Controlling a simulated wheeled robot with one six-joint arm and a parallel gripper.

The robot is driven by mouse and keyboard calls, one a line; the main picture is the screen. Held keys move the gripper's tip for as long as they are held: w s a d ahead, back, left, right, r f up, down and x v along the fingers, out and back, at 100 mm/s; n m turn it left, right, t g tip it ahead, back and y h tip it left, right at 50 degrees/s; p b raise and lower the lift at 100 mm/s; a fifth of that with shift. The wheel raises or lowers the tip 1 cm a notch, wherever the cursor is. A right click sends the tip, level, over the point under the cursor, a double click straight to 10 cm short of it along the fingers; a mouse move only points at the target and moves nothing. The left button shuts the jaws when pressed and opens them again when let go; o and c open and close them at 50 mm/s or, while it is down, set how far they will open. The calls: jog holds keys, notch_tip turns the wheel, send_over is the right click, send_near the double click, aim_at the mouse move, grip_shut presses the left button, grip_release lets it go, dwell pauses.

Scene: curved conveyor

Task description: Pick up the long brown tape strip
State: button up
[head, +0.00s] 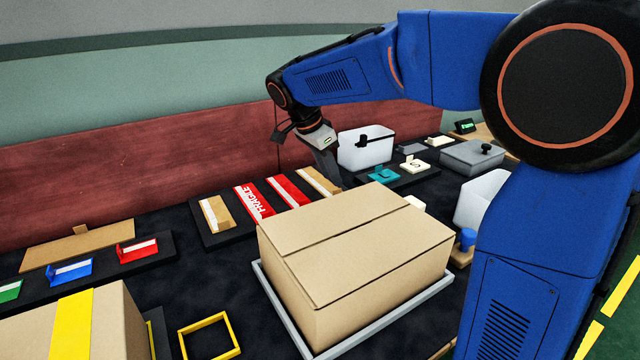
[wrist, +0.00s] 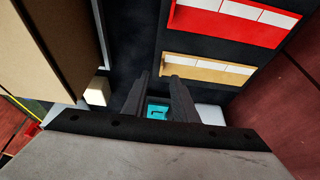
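A brown tape strip (head: 318,181) with a white band lies at the right end of a black tray; it also shows in the wrist view (wrist: 207,70). Another brown strip (head: 216,213) lies at the tray's left end. I cannot tell for sure which is the long one. My gripper (head: 330,168) hangs fingers down beside the right brown strip. In the wrist view its fingers (wrist: 160,82) are apart with nothing held between them, and the strip lies just above and right of them in the picture. Finger height above the tray is unclear.
Two red strips (head: 287,191) lie between the brown ones, one marked FRAGILE. A large closed cardboard box (head: 355,245) stands close in front. A white bin (head: 366,150) and a teal item (head: 384,175) are behind the gripper. A dark red wall (head: 130,165) runs along the back.

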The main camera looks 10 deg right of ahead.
jog(key=shift+x, duration=2.6)
jog(key=shift+w+a, duration=0.1)
grip_shut()
